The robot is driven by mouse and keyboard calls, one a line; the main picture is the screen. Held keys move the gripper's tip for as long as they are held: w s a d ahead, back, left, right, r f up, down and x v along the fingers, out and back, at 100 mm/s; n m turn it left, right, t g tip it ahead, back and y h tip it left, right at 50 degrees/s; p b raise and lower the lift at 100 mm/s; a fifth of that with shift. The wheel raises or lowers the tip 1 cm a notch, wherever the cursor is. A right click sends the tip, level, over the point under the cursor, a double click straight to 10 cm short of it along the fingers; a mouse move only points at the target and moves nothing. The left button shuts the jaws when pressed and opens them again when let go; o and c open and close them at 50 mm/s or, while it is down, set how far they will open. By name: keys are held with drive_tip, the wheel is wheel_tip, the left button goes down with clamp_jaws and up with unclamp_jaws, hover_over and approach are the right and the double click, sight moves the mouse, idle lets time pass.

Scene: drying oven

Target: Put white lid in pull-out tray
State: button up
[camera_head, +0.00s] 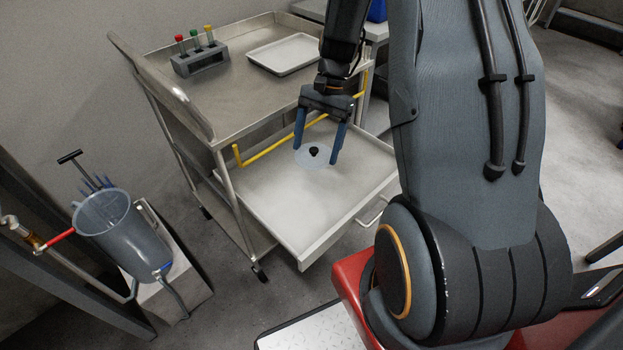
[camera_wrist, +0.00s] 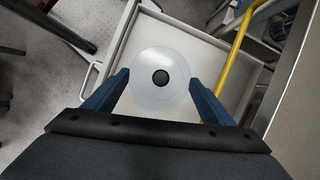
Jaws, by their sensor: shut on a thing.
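The white lid (camera_wrist: 160,97) is a round translucent disc with a black knob at its centre. My gripper (camera_wrist: 158,92) is shut on it, with one blue finger at each side of its rim. The lid also shows in the head view (camera_head: 308,160), between the fingers of my gripper (camera_head: 318,150). The pull-out tray (camera_head: 270,205) is drawn out from the metal cart, and its floor looks empty. The lid is over the tray in both views. How high it is above the tray floor is hard to tell.
A yellow bar (camera_head: 270,150) runs along the cart side of the tray. The cart top (camera_head: 235,95) holds a rack of capped tubes (camera_head: 200,60) and a shallow white tray (camera_head: 285,54). A clear bucket (camera_head: 108,228) stands at the left. The drawer handle (camera_head: 372,212) faces outward.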

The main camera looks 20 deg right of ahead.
drive_tip(key=d+f+m+t+b, duration=0.4)
drive_tip(key=d+f+m+b, duration=0.25)
drive_tip(key=m+b, duration=0.55)
drive_tip(key=b, duration=0.4)
approach(334, 187)
drive_tip(key=x, duration=0.5)
drive_tip(key=shift+f, duration=0.35)
drive_tip(key=shift+f, duration=0.15)
drive_tip(key=o, duration=1)
